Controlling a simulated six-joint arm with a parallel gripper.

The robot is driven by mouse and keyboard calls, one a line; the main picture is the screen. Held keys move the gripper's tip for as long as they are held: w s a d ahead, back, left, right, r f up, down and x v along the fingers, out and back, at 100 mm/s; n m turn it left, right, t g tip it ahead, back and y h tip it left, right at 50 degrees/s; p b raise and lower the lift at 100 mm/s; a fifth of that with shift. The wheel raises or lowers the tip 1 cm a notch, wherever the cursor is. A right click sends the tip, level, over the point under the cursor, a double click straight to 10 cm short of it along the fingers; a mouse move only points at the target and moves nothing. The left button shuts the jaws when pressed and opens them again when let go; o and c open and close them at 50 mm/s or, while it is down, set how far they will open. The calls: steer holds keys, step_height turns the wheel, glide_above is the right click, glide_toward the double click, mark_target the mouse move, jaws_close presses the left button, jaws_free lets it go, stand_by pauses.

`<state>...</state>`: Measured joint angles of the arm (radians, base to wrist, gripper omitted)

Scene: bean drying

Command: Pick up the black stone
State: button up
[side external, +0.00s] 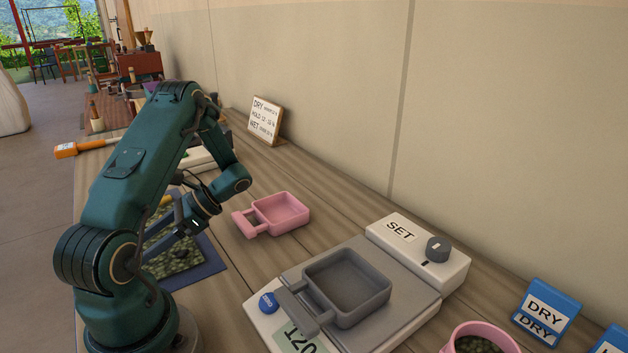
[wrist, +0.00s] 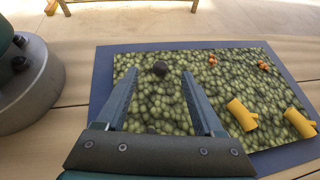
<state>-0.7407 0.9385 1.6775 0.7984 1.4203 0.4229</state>
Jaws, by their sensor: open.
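The beans lie on a blue mat (wrist: 101,70). I cannot tell how high the fingers are above the stone. In the side view my gripper (side external: 181,238) hangs over the bean bed, and a dark spot below it may be the stone.
Two yellow pieces (wrist: 242,114) and small orange bits (wrist: 263,65) lie on the beans to the right. A pink tray (side external: 280,212), a grey tray (side external: 347,287) on a scale (side external: 428,302), and a pink cup of beans (side external: 478,330) stand on the bench. A wall runs behind.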

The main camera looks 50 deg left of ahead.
steer(key=shift+x, duration=2.3)
jaws_close()
